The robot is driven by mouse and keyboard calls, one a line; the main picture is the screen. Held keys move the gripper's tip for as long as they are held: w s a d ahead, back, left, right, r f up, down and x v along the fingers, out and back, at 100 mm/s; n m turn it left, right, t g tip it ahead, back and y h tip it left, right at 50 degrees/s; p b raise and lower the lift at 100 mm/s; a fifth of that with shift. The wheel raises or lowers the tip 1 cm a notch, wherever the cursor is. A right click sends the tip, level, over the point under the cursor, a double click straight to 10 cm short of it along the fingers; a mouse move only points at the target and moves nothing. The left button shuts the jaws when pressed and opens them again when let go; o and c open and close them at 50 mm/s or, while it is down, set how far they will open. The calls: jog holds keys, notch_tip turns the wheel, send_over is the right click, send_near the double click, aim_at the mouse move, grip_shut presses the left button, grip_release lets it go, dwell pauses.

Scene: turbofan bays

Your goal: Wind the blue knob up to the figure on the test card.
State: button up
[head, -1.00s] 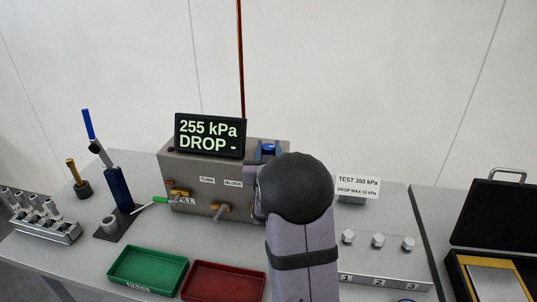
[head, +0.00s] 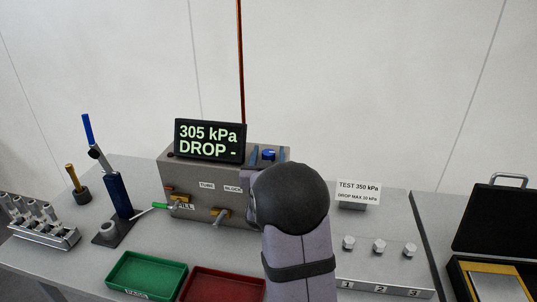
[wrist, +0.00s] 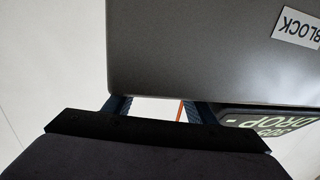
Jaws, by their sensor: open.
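The blue knob (head: 269,155) sits on top of the grey test box (head: 205,190), near its right end. My gripper (head: 268,157) is at the knob, its two fingers apart on either side; I see no contact. The lower part of the knob is hidden behind my arm. The wrist view shows the spread fingers of my gripper (wrist: 160,108) behind the box edge; the knob is not visible there. The display (head: 210,141) reads 305 kPa and DROP -. The test card (head: 358,192) reads TEST 350 kPa, DROP MAX 10 kPa.
Brass valves (head: 220,215) are on the box front. A hand pump (head: 118,192) stands to its left. Green (head: 147,274) and red (head: 225,284) trays lie in front. A block with numbered fittings (head: 380,268) is at right. A thin copper-coloured tube (head: 241,70) rises behind the box.

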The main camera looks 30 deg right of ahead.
aim_at(268, 158)
jog(key=shift+s, duration=0.1)
jog(key=b+v, duration=0.2)
jog(key=v, duration=0.4)
jog(key=shift+s+a+b, duration=0.25)
jog(key=shift+a+b, duration=0.05)
jog(key=shift+b, duration=0.05)
jog(key=shift+s+a, duration=0.15)
jog(key=shift+s, duration=0.05)
